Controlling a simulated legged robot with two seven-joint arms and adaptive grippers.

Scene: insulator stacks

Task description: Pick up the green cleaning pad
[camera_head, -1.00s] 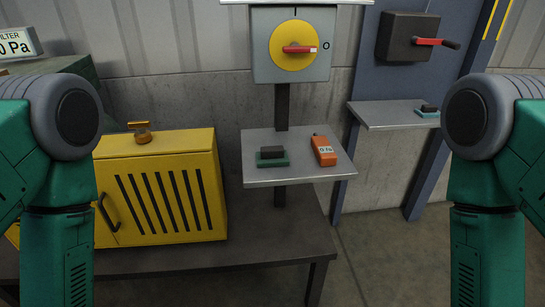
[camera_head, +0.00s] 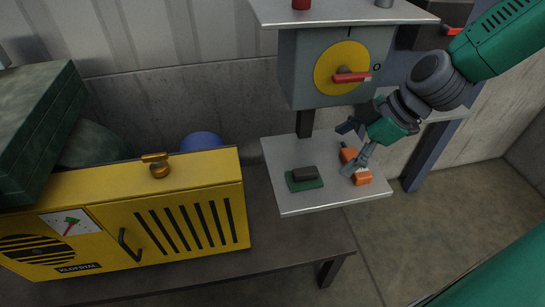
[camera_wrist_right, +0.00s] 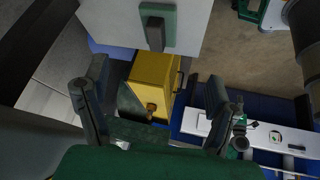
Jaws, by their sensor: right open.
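The green cleaning pad (camera_head: 304,184) with a dark block-shaped grip on top lies on the left half of a small grey shelf (camera_head: 290,205). In the right wrist view the pad (camera_wrist_right: 171,12) shows at the top, with its dark grip (camera_wrist_right: 154,35). My right gripper (camera_head: 352,150) reaches in from the upper right. It is open and empty, above the shelf's right side, to the right of the pad and apart from it. It partly covers an orange meter (camera_head: 362,178). In the right wrist view its fingers (camera_wrist_right: 157,85) are spread wide. My left gripper is out of view.
A grey switch box (camera_head: 300,70) with a yellow dial and red handle hangs above the shelf, under a higher shelf (camera_head: 340,13). A yellow cabinet (camera_head: 190,185) stands on a dark bench to the left.

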